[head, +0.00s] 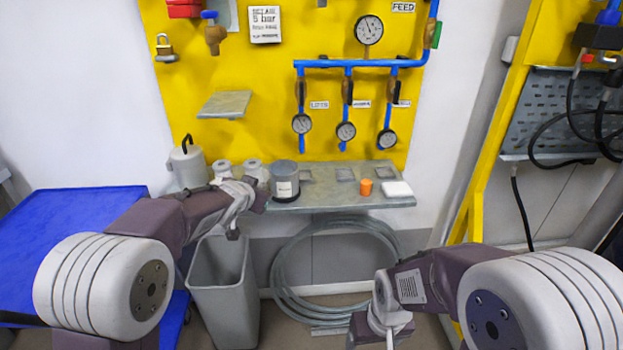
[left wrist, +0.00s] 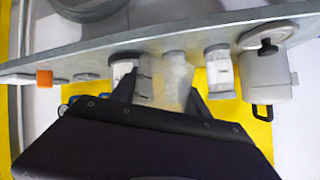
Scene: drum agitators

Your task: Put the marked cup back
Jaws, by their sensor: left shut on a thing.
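My left gripper (head: 262,190) is at the front edge of the grey shelf (head: 330,203). In the left wrist view its fingers (left wrist: 162,92) stand either side of a pale cup (left wrist: 173,75) and are shut on it. The cup's base is close to the shelf; I cannot tell whether it touches. In the head view the cup (head: 254,170) is partly hidden by the gripper. A grey tin with a white label (head: 285,183) stands just right of it. My right gripper (head: 385,322) is low at the front right, its fingertips unclear.
A lidded grey pot (head: 188,165) and a small pale jar (head: 222,169) stand left of the cup. Right are flat square pads (head: 345,174), an orange piece (head: 366,187) and a white block (head: 397,189). A small ledge (head: 224,105), gauges and blue pipes are above; a grey bin (head: 222,290) is below.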

